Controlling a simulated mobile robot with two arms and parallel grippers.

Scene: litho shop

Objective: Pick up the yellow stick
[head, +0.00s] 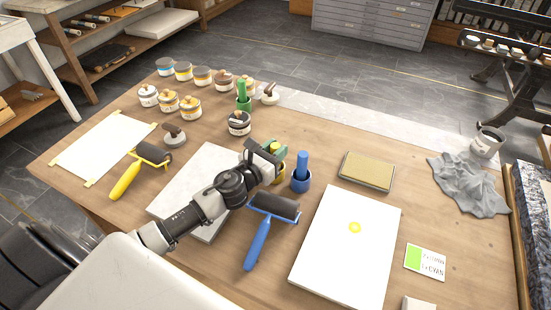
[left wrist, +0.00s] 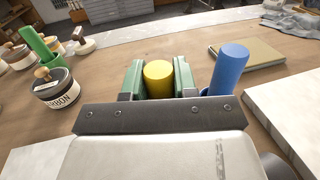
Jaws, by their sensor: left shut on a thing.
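The yellow stick (left wrist: 158,78) stands between the two green fingers of my left gripper (left wrist: 159,84) in the left wrist view. The fingers are shut on it, and only its rounded top end shows. In the head view my left gripper (head: 274,150) is over a yellow cup (head: 279,172), and the wrist hides most of the stick there. I cannot tell whether the stick's lower end is still inside the cup. My right gripper is in neither view.
A blue stick (head: 302,163) stands in a blue cup (head: 301,183) close to the right of my gripper. A blue-handled roller (head: 260,240) lies in front, a white board (head: 345,250) to the right. A green stick (head: 242,92) and several jars stand behind. A tan block (head: 367,170) lies right.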

